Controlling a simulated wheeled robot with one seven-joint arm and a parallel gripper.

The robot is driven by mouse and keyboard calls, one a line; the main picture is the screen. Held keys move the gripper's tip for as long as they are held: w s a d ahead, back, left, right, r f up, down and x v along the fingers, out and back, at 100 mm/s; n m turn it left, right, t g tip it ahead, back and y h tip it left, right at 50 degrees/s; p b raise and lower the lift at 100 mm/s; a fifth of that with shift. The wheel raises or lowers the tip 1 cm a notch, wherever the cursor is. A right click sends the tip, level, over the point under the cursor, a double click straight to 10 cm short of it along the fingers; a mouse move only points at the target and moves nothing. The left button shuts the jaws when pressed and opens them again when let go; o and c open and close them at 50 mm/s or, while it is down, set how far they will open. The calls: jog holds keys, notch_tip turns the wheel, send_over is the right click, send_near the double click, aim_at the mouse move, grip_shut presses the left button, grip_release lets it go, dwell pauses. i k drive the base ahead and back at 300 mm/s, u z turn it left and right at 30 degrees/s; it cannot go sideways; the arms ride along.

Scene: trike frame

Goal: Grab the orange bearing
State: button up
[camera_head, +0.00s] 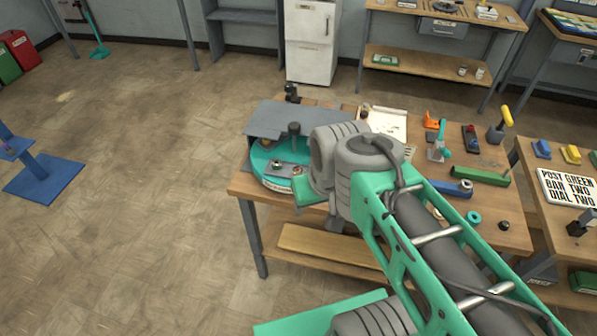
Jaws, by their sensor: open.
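I cannot clearly make out an orange bearing. A small orange piece (432,121) sits at the back of the wooden workbench (512,240), right of the white sheet; its shape is too small to tell. My gripper (336,224) shows only in part below my grey wrist, over the bench's front edge; it is open. My arm hides the middle of the bench and much of the area around the gripper. Nothing shows between the jaws.
A round teal fixture (272,183) with dark posts stands at the bench's left end. A teal ring (474,217), a dark knob (504,226), a blue tool (455,188) and a green block (480,176) lie right of my arm. Open floor (130,200) lies left.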

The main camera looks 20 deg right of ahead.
aim_at(297, 170)
jog(key=z, duration=0.05)
jog(key=k, duration=0.6)
jog(key=u, duration=0.2)
jog(key=i, duration=0.85)
jog(key=u, duration=0.85)
jog(key=i, duration=0.85)
jog(key=u, duration=0.1)
